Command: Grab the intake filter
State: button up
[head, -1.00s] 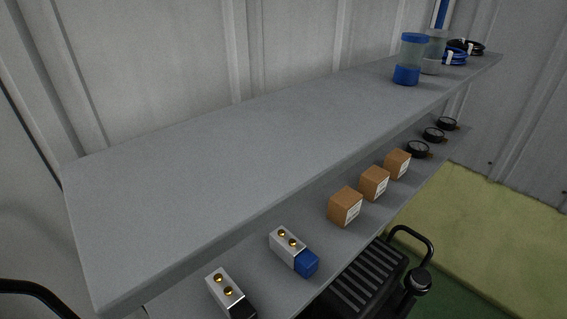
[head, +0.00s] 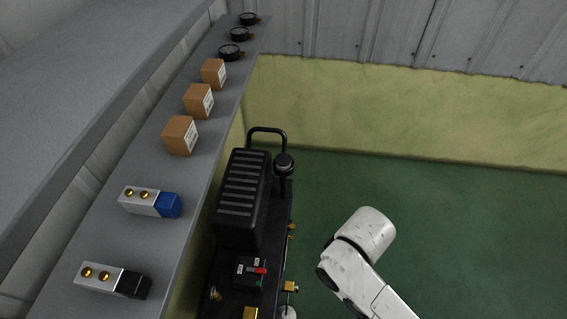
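I cannot tell for sure which thing is the intake filter. A black machine (head: 243,197) with a ribbed cover stands right of the shelf. A black round capped piece (head: 284,164) stands at its far right corner, beside the curved handle (head: 268,131). My white arm (head: 364,240) shows at the lower right, apart from the machine. My gripper is not in view.
The lower shelf (head: 178,225) holds two metal blocks, one with a blue end (head: 151,202) and one with a black end (head: 113,279), several brown boxes (head: 181,136), and round gauges (head: 231,52). The upper shelf (head: 75,120) is at left. Green floor (head: 450,220) lies clear at right.

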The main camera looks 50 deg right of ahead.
aim_at(282, 161)
jog(key=i+l, duration=0.15)
jog(key=l, duration=0.2)
jog(key=i+l, duration=0.2)
jog(key=l, duration=0.15)
jog(key=i+l, duration=0.15)
jog(key=l, duration=0.25)
jog(key=i+l, duration=0.2)
jog(key=l, duration=0.15)
